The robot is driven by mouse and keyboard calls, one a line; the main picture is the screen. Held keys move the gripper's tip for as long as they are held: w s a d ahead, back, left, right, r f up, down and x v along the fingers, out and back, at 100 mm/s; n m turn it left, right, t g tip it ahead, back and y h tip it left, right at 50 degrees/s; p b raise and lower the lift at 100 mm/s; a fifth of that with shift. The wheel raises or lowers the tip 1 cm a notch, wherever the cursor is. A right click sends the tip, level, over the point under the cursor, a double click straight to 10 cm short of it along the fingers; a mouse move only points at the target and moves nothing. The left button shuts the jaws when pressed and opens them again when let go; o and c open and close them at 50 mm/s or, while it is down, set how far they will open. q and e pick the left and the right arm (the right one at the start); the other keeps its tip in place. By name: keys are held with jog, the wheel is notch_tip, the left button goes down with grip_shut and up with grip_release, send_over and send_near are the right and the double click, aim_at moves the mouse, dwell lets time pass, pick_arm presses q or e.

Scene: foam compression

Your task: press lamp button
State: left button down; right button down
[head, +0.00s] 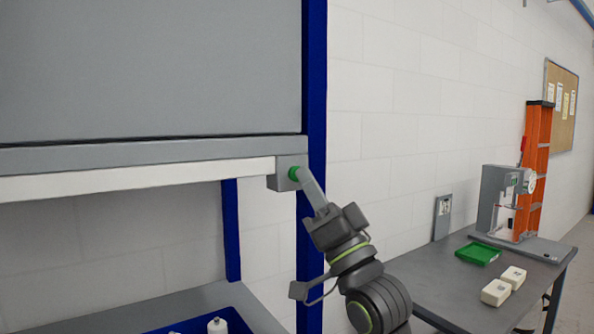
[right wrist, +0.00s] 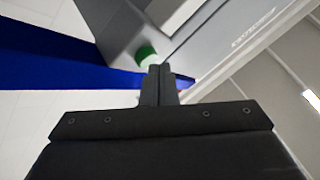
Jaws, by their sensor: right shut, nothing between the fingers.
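The green lamp button (head: 294,173) sits on the grey end block (head: 284,183) of the long white lamp (head: 140,179), under the grey overhead cabinet. My right gripper (head: 299,174) is shut and empty, its fingertips at the button in the head view. In the right wrist view the green button (right wrist: 146,55) shows just beyond the closed fingertips (right wrist: 157,68), slightly to their left. The fingertips partly overlap the button, and I cannot tell whether they touch it. My left gripper is not in view.
A blue upright post (head: 316,110) stands just behind my right gripper. Below the lamp is a workbench with a blue tray (head: 240,325) and a white bottle (head: 217,326). A grey table (head: 432,270) at right holds a green tray (head: 478,253), white blocks and a press device (head: 487,200).

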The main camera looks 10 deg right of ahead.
jog(key=s+d+p, duration=0.2)
jog(key=s+p, duration=0.1)
jog(key=s, duration=0.2)
jog(key=shift+s, duration=0.4)
dwell(0.3)
